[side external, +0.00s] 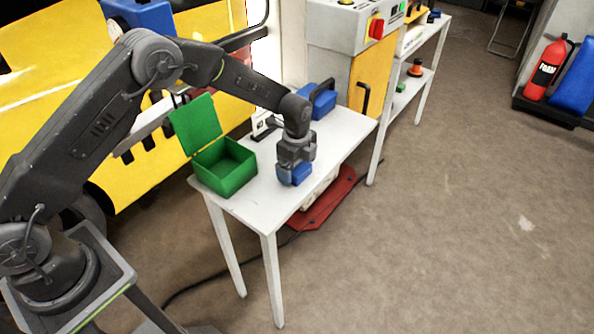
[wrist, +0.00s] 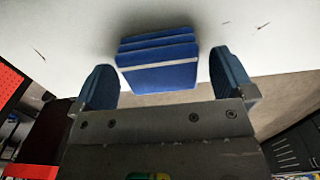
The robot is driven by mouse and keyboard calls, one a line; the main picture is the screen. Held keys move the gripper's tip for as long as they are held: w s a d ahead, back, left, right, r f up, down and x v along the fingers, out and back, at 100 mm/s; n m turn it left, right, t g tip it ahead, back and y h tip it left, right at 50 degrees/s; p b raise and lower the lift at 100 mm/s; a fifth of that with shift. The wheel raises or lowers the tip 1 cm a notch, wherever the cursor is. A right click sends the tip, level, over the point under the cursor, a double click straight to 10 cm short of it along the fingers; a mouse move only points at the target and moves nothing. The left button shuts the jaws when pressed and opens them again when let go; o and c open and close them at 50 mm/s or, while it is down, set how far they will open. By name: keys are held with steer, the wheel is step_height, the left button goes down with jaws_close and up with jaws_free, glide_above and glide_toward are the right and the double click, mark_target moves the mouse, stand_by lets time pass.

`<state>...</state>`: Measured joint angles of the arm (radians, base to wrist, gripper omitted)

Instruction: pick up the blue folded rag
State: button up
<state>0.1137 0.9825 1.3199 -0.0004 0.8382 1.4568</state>
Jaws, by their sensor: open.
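The blue folded rag (wrist: 158,62) lies on the white table, its folded layers facing the camera in the wrist view. My gripper (wrist: 163,80) is open, with one blue-padded finger on each side of the rag and a gap showing at both sides. In the side external view my gripper (side external: 294,176) points down, low over the table near its front edge. There its blue fingertips and the rag run together, so I cannot tell them apart.
An open green box (side external: 226,168) with its lid up stands on the white table (side external: 338,134) to the left of my gripper. A blue case (side external: 322,102) with a dark handle stands behind it. The tabletop to the right is clear.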

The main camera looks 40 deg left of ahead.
steer(key=shift+f, duration=0.35)
steer(key=shift+c, duration=0.3)
steer(key=c, duration=0.9)
steer(key=shift+o, duration=0.2)
steer(key=shift+r, duration=0.1)
steer(key=shift+r, duration=0.55)
step_height(320, 180, up, 3)
steer(key=shift+f, duration=0.15)
steer(key=s+a+r, duration=0.4)
steer(key=a+r, duration=0.3)
steer(key=a, duration=0.4)
